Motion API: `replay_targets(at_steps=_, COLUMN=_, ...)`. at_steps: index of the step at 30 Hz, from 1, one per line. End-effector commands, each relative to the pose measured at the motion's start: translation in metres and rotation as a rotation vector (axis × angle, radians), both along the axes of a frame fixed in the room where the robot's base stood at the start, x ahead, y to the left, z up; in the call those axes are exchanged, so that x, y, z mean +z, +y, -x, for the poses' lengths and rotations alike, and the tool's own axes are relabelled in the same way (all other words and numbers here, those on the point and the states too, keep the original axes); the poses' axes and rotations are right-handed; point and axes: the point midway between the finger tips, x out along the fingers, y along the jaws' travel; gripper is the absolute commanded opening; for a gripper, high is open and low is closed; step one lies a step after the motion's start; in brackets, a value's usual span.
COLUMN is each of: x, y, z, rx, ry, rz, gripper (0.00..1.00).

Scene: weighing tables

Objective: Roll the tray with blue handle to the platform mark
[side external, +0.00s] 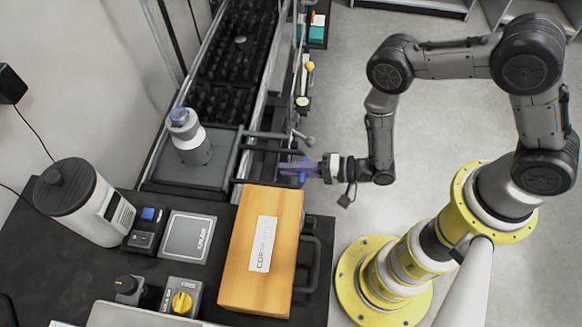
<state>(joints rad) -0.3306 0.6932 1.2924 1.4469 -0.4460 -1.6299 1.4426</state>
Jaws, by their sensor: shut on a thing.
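My gripper (308,169) is at the right edge of the roller line, level with the grey plate. It is shut on a blue handle (302,178), which its fingers partly cover. A flat dark-grey tray-like plate (220,172) lies left of the gripper, at the near end of the rollers. A grey bottle-shaped object with a blue top (190,140) stands upright on it. Dark bars (262,151) run between the plate and the gripper. How the handle joins the plate is not clear. I cannot make out a platform mark.
Black rollers (237,60) run away behind the plate between metal rails. An orange case (262,250) sits close in front of the gripper. A white canister (84,203), a small scale (187,237) and a yellow-knobbed box (183,298) stand on the dark table.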

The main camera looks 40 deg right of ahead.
Motion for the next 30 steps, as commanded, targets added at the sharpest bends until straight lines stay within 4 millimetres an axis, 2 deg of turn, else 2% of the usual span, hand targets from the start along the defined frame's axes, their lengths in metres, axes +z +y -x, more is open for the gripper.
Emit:
replay_targets(at_steps=8, x=0.0, y=-0.002, z=-0.001, rx=-0.002, ry=0.0, rz=-0.001, gripper=0.0)
replay_targets(at_steps=14, x=0.0, y=-0.015, z=-0.013, rx=-0.009, ry=-0.002, rz=-0.001, gripper=0.0)
replay_targets(at_steps=20, x=0.001, y=-0.044, z=-0.043, rx=-0.015, ry=-0.005, rz=-0.001, gripper=0.0)
replay_targets(at_steps=30, x=0.0, y=-0.111, z=-0.108, rx=-0.011, ry=-0.005, rz=0.002, gripper=0.0)
